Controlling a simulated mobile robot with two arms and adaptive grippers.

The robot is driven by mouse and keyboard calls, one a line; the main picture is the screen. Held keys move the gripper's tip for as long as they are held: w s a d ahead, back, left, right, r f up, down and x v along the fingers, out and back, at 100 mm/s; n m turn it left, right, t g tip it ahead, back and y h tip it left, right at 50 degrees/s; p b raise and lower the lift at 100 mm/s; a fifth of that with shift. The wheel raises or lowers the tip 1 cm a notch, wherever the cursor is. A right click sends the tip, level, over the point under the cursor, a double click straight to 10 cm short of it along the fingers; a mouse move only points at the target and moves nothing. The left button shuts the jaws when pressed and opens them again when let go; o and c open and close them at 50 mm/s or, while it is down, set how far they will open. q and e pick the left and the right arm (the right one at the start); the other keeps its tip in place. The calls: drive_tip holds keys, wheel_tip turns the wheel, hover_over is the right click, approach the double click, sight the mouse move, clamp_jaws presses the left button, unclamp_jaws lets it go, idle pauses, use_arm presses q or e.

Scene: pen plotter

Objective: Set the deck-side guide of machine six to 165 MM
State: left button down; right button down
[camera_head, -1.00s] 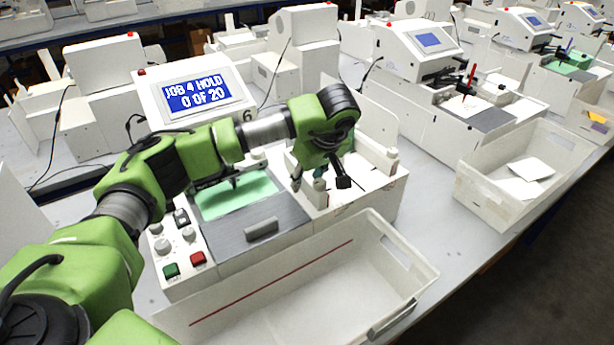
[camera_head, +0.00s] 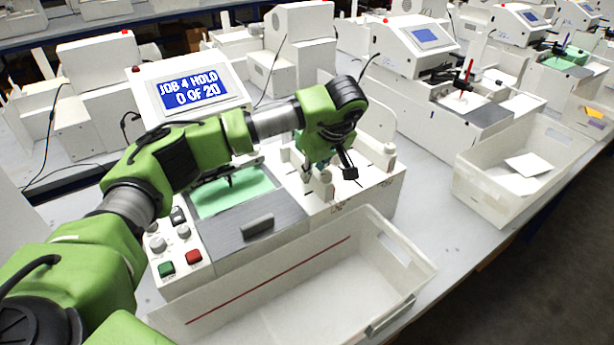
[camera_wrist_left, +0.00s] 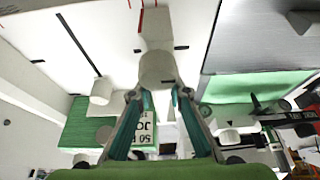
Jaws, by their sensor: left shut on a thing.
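Machine six (camera_head: 225,112) has a screen (camera_head: 195,90) reading "JOB 4 HOLD 0 OF 20". My left gripper (camera_head: 325,172) is over its white deck (camera_head: 350,195), right of the grey cover (camera_head: 257,226). In the left wrist view its fingers (camera_wrist_left: 158,88) are shut on a white round-topped post (camera_wrist_left: 158,68), which I take for the deck-side guide's knob. This post also shows below the gripper in the head view (camera_head: 326,187). A second white post (camera_head: 389,154) stands at the deck's right side. The scale reading cannot be made out.
A control panel with knobs, a green button (camera_head: 166,269) and a red button (camera_head: 193,257) is left of the cover. A white bin (camera_head: 425,262) with a red line stands in front. Another bin (camera_head: 470,190) is at right. Other machines (camera_head: 415,45) stand behind.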

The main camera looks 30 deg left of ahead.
use_arm(q)
drive_tip(key=c, duration=1.9)
unclamp_jaws()
drive_tip(key=shift+s+a, duration=0.15)
drive_tip(key=shift+s, duration=0.05)
